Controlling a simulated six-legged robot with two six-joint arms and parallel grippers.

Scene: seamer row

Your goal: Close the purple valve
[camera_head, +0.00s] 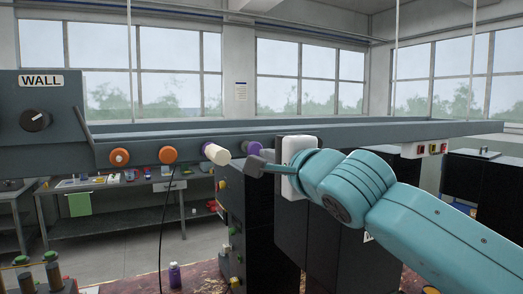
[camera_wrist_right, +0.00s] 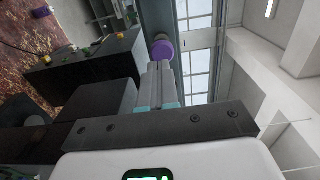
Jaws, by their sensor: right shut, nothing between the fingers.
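Two purple valves sit on the front of the long grey rail in the head view. The left one (camera_head: 206,147) has a cream cylinder (camera_head: 217,154) sticking out from it. The right one (camera_head: 253,147) is just above my right gripper's fingertips and partly hidden. My right gripper (camera_head: 254,164) is shut and empty, pointing left in front of the rail. In the right wrist view a round purple valve (camera_wrist_right: 162,50) lies just beyond the shut fingers (camera_wrist_right: 155,78). I cannot tell whether they touch it. My left gripper is not in view.
Two orange knobs (camera_head: 168,155) are farther left on the grey rail (camera_head: 300,131). Dark cabinets (camera_head: 258,230) with coloured buttons stand below the rail. A purple bottle (camera_head: 174,275) is at the lower left.

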